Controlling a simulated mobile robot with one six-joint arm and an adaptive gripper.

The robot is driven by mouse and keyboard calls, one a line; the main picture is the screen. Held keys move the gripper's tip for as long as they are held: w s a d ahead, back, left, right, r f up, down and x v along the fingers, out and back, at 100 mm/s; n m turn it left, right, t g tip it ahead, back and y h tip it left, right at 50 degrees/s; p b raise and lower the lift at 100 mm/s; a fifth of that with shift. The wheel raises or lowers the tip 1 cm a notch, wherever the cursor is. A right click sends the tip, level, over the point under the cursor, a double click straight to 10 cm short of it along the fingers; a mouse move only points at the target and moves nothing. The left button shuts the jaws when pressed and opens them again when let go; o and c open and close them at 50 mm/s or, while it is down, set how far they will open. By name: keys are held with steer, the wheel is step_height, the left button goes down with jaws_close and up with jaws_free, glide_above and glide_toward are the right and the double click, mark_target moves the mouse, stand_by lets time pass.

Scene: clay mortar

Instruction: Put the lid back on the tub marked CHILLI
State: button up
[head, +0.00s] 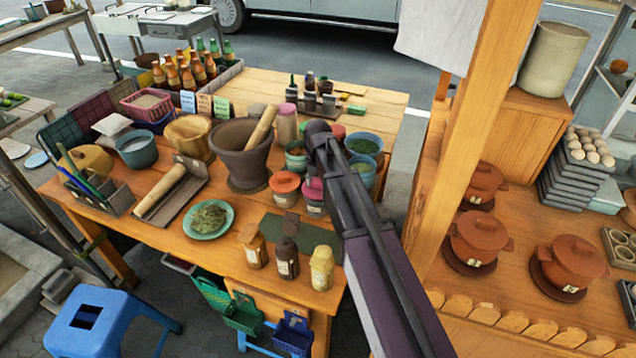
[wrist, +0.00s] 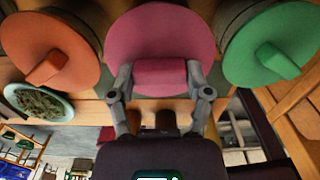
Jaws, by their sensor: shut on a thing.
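In the wrist view my gripper (wrist: 159,76) is shut on the raised grip of a pink lid (wrist: 160,35). An orange lid (wrist: 52,50) is on its left and a green lid (wrist: 272,45) on its right. In the head view the pink lid (head: 312,186) shows over a labelled tub (head: 315,208), beside the tub with the orange lid (head: 285,182). I cannot tell whether the pink lid touches that tub. My arm hides the fingers there. No label is readable as CHILLI.
A stone mortar (head: 240,150) with a wooden pestle stands left of the tubs. Several spice jars (head: 286,260) stand at the front edge. A plate of herbs (head: 208,219) lies front left. A wooden post (head: 462,130) rises at right. A dark green mat (head: 300,230) is partly bare.

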steer(key=o, duration=1)
steer(key=shift+c, duration=0.2)
steer(key=shift+r, duration=0.15)
steer(key=shift+r+p, duration=3.35)
steer(key=shift+p, duration=0.15)
jaws_close()
